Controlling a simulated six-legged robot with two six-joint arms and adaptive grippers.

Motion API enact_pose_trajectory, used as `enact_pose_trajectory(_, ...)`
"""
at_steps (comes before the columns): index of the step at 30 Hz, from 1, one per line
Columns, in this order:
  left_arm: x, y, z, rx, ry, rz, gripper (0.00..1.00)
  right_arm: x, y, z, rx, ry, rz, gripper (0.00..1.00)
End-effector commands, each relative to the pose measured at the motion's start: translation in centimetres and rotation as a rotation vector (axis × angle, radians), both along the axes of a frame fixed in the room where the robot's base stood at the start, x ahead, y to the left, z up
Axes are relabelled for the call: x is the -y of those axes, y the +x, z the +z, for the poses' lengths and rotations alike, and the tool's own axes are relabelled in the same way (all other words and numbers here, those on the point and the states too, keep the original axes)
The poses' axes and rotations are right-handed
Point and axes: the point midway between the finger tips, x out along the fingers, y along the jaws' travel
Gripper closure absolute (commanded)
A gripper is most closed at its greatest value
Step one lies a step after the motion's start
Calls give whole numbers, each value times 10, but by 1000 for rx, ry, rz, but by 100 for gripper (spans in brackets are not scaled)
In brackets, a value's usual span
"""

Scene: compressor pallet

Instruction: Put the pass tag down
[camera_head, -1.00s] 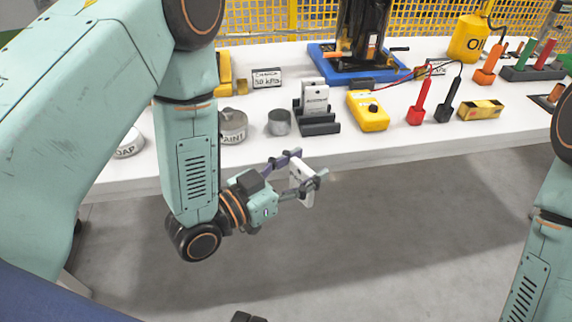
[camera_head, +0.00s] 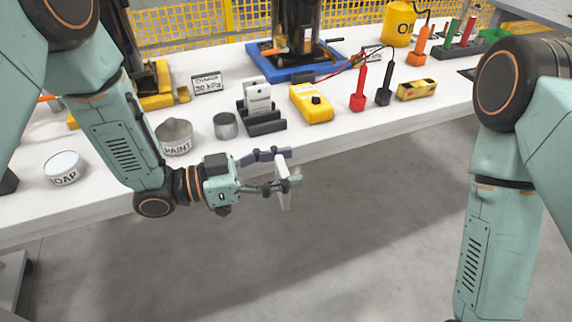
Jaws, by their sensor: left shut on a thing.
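My left gripper (camera_head: 286,169) is shut on the pass tag (camera_head: 282,188), a thin white plate. It holds the tag upright in front of the table's front edge, over the floor. The fingers cover part of the tag, and I see it nearly edge-on. A dark holder (camera_head: 262,122) with similar white tags (camera_head: 257,97) standing in it is on the white table (camera_head: 347,125), behind the gripper. My right arm shows at the right, but its gripper is out of the picture.
A metal cup (camera_head: 225,125), a paint tin (camera_head: 176,137) and a soap tin (camera_head: 63,167) stand left of the holder. A yellow meter (camera_head: 312,103) with red (camera_head: 360,88) and black (camera_head: 384,86) probes is to its right. Bare table lies along the front edge.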

Motion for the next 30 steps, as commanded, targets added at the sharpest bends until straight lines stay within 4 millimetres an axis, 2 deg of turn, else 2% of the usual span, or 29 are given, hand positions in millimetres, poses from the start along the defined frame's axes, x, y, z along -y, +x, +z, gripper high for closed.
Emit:
enact_pose_trajectory(12,-17,-5,0,1,1,-214,65,0,0,0,0,0,0,61)
enact_pose_trajectory(20,-18,-6,-1,0,1,-234,65,0,0,0,0,0,0,61)
enact_pose_trajectory(24,-18,-10,-13,-6,0,-227,65,0,0,0,0,0,0,61)
enact_pose_trajectory(30,-49,-19,-30,-5,-4,-109,65,0,0,0,0,0,0,61)
